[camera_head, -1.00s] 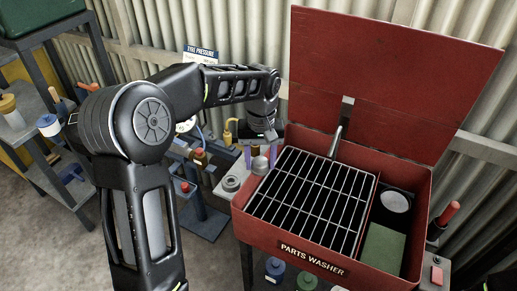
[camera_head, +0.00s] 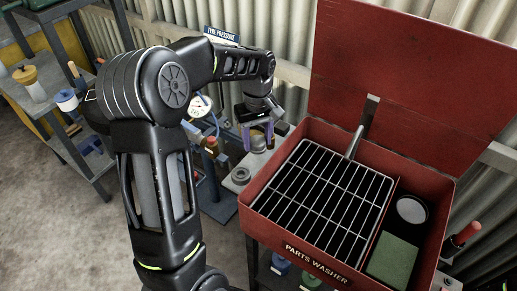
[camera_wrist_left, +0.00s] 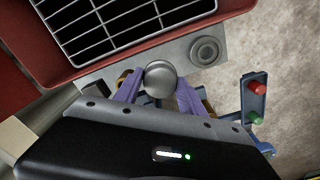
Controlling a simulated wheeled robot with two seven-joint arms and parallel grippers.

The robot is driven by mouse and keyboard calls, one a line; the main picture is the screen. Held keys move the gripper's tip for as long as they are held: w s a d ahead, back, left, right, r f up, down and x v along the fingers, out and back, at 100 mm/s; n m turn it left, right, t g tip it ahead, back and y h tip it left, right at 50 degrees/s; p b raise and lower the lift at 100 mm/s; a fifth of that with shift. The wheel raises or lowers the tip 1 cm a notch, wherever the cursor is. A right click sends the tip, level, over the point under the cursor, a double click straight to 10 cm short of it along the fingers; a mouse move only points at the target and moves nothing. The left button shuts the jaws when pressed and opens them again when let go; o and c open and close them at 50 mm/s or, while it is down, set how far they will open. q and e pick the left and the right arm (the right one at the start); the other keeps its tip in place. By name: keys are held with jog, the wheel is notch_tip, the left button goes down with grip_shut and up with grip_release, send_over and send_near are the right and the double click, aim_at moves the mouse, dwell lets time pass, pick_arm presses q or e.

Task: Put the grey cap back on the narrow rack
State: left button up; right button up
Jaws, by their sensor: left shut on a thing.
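The grey cap (camera_wrist_left: 160,78) is a round, metallic, domed piece between the two purple fingers of my left gripper (camera_wrist_left: 160,92). The fingers are shut on it. In the head view my left gripper (camera_head: 258,138) points down beside the back left corner of the parts washer, with the cap low between its fingers. A narrow grey ledge (camera_wrist_left: 180,58), possibly the rack, runs along the washer's side and carries a grey ringed disc (camera_wrist_left: 205,51). The disc also shows in the head view (camera_head: 240,175). Whether the cap touches anything below is hidden. My right gripper is out of view.
The red parts washer (camera_head: 272,212) stands open with a wire grid (camera_head: 330,195) inside. A shelf (camera_head: 45,105) is at the far left.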

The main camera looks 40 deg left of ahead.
aim_at(258, 158)
pick_arm(q)
jog(key=shift+f, duration=0.5)
jog(key=shift+f, duration=0.1)
jog(key=shift+f+p, duration=0.35)
jog(key=shift+f, duration=1.4)
jog(key=shift+f, duration=0.2)
jog(key=o, duration=1.5)
jog(key=shift+r, duration=0.1)
notch_tip(258, 158, up, 12)
jog(key=shift+r+b, duration=0.1)
jog(key=shift+b, duration=0.55)
